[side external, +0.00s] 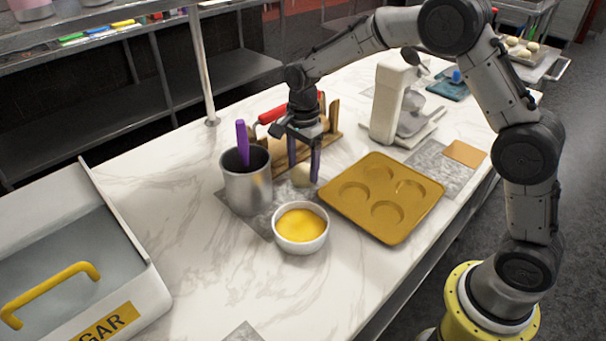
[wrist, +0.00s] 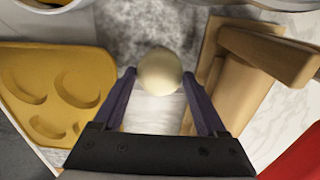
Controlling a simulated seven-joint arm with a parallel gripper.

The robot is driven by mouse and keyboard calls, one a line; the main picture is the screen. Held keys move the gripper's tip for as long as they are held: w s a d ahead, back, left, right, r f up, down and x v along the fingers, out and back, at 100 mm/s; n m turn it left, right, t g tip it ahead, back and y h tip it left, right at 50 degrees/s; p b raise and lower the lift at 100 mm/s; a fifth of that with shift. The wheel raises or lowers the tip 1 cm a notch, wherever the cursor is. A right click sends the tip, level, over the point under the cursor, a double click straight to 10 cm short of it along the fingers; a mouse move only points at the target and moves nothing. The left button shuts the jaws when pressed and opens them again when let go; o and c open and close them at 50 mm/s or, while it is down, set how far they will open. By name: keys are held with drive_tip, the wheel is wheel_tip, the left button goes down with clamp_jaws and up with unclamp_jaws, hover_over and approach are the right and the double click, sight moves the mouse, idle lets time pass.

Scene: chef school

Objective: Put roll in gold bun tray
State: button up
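The roll is a small pale round ball (side external: 301,175) on the counter, and it also shows in the wrist view (wrist: 160,70). My gripper (side external: 304,178) points down over it, with its two purple-dark fingers (wrist: 160,82) apart. The gold bun tray (side external: 408,230) lies flat to the right of the roll, with several round hollows that look empty. It is at the left in the wrist view (wrist: 95,75).
A metal pot (side external: 247,190) with a purple-handled tool stands left of my gripper. A white bowl of yellow filling (side external: 300,232) sits in front. A wooden holder (side external: 331,137) is close behind. A white mixer (side external: 388,100) stands behind the tray.

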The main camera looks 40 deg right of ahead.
drive_tip(key=c, duration=0.8)
drive_tip(key=shift+r, duration=0.1)
